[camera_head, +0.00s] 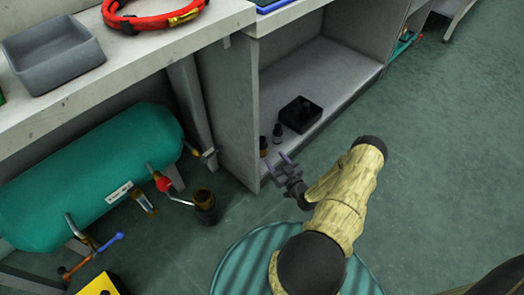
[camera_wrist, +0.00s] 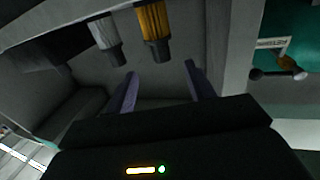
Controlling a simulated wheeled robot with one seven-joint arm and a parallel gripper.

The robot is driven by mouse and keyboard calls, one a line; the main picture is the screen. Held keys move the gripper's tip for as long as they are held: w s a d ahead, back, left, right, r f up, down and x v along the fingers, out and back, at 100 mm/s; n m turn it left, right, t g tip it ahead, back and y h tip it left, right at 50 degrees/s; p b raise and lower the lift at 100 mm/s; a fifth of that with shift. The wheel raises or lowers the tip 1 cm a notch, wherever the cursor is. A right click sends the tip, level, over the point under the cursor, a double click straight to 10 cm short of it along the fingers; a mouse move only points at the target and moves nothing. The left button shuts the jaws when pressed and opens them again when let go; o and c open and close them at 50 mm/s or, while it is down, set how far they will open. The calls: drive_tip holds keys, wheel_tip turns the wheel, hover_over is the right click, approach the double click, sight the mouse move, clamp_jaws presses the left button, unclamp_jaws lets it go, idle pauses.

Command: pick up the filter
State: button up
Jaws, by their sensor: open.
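Two small capped cylinders stand on the floor of the grey cabinet; I cannot tell for sure which is the filter. One is amber with a dark end (camera_head: 263,147), and it also shows in the wrist view (camera_wrist: 153,22). The other is grey with a dark end (camera_head: 277,133), seen left of the amber one in the wrist view (camera_wrist: 104,34). My gripper (camera_head: 277,163) is open and empty at the cabinet's front edge, just short of both. In the wrist view its fingers (camera_wrist: 160,75) point towards the amber cylinder, apart from it.
A black box (camera_head: 300,114) stands deeper in the cabinet (camera_head: 325,70). The cabinet's side wall (camera_head: 228,105) is close left of my gripper. A green tank (camera_head: 95,175) with valves and a dark cup (camera_head: 204,206) lie to the left. The floor at right is clear.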

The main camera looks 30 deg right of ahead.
sight(264, 146)
drive_tip(key=w+b, duration=0.1)
drive_tip(key=w, duration=0.1)
drive_tip(key=w+b, duration=0.1)
drive_tip(key=w, duration=0.1)
drive_tip(key=shift+w+a+f, duration=0.2)
drive_tip(key=shift+w, duration=0.15)
drive_tip(key=shift+w+r, duration=0.2)
drive_tip(key=shift+w, duration=0.3)
drive_tip(key=shift+w+a+f+b, duration=0.1)
drive_tip(key=shift+w+f+b, duration=0.2)
drive_tip(key=shift+b, duration=0.2)
drive_tip(key=w+b, duration=0.3)
drive_tip(key=shift+w+a+f, duration=0.15)
drive_tip(key=shift+w+f, duration=0.15)
drive_tip(key=shift+w, duration=0.1)
drive_tip(key=shift+w+r, duration=0.2)
drive_tip(key=shift+w, duration=0.15)
drive_tip(key=c, duration=0.8)
